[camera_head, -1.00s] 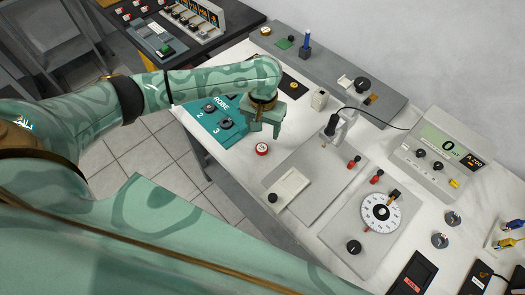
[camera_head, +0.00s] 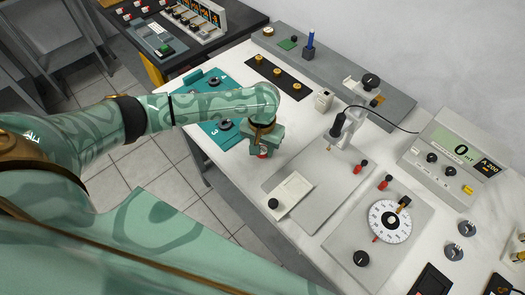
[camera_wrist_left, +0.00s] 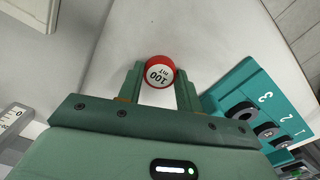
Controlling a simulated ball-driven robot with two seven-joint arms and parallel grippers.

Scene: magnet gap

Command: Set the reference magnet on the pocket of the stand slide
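The reference magnet is a small red disc with a white top marked 100 mT, seen in the left wrist view (camera_wrist_left: 159,72). In the head view only its red edge (camera_head: 263,154) shows under my left gripper (camera_head: 263,147). My left gripper in the wrist view (camera_wrist_left: 160,80) has its fingers apart, one on each side of the magnet; firm contact is not visible. The stand slide (camera_head: 292,190) is a cream plate with a black knob (camera_head: 273,203), lying on the grey stand plate (camera_head: 325,195) right of the gripper. Its pocket is too small to make out. My right gripper is not in view.
A teal tray with numbered places (camera_head: 220,130) lies behind and left of the gripper. The probe on its post (camera_head: 339,125) rises behind the slide. A dial panel (camera_head: 375,225) and a meter (camera_head: 455,155) stand to the right. The white tabletop around the magnet is clear.

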